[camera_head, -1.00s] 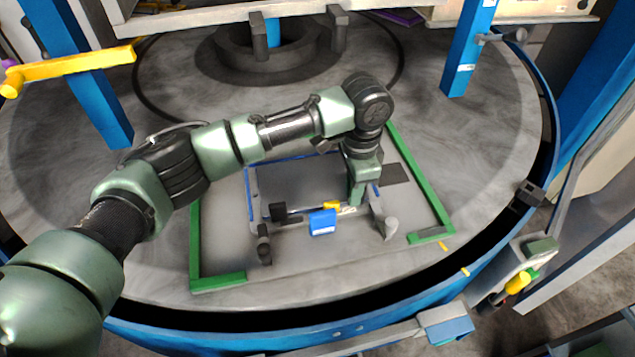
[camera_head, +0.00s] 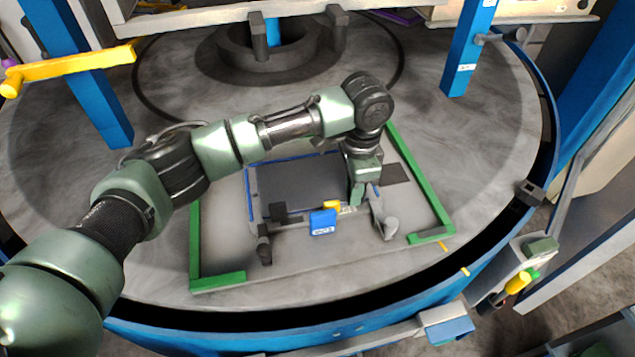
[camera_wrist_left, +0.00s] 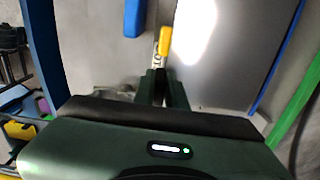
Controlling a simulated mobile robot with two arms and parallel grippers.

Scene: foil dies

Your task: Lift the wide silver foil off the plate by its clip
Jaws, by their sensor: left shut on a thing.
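The wide foil (camera_head: 300,183) is a grey sheet with blue along its edges. It lies within the green corner rails and also fills the right of the left wrist view (camera_wrist_left: 232,70). A yellow clip part (camera_head: 331,206) with a pale printed strip is at its near edge; the yellow part also shows in the left wrist view (camera_wrist_left: 165,42). My left gripper (camera_head: 355,201) points down at this edge and is shut on the clip's printed strip (camera_wrist_left: 155,66). The arm covers part of the foil. Whether the foil touches the plate (camera_head: 220,240) is unclear. My right gripper is not in view.
Dark posts (camera_head: 264,250) and a grey knob (camera_head: 390,228) stand near the foil's front edge. Green rails (camera_head: 420,190) flank the plate. Blue uprights (camera_head: 470,50) rise behind.

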